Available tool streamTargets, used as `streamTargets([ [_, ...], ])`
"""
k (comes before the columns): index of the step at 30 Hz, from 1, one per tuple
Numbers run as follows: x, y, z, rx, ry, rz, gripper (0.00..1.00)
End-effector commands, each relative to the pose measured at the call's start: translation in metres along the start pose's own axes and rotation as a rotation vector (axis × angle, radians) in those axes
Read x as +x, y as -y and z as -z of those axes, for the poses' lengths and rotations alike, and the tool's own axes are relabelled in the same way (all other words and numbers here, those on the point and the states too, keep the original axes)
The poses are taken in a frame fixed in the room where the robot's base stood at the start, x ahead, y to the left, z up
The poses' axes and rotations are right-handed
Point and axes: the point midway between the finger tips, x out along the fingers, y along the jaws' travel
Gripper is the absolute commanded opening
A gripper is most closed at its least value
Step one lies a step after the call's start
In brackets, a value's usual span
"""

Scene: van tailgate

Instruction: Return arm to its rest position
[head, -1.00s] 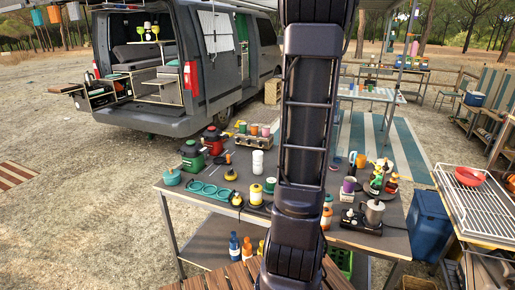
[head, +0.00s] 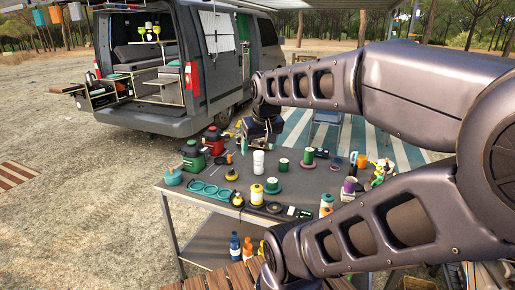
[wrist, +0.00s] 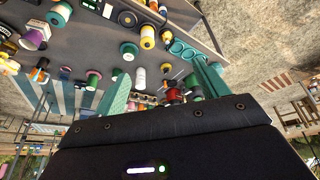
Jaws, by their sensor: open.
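My gripper (wrist: 162,84) shows in the wrist view as two teal fingers set wide apart, with nothing held between them. The wrist picture is tilted, with the tabletop across its upper part. In the head view my arm comes in from the right in two large links. Its far end hangs over the back of the work table (head: 310,180), and the fingers cannot be made out clearly there. A white bottle (wrist: 140,78) appears beyond the fingers in the wrist view, and it also stands mid-table in the head view (head: 258,163).
Red (head: 214,139) and green (head: 192,156) lidded pots, a teal tray (head: 209,190), spools and bottles crowd the table. A grey van (head: 140,82) with an open tailgate stands behind left. Open gravel lies at left (head: 70,150). My links hide the right side.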

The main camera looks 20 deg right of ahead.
Motion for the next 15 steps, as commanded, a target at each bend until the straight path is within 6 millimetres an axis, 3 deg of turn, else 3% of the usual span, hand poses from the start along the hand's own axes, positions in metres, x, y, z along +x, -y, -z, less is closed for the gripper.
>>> streamTargets([
  [5, -0.0035, 0.0098, -0.0113, 0.016, -0.016, 0.020, 0.73],
  [15, -0.0037, 0.0102, -0.0118, 0.019, -0.017, 0.021, 0.73],
])
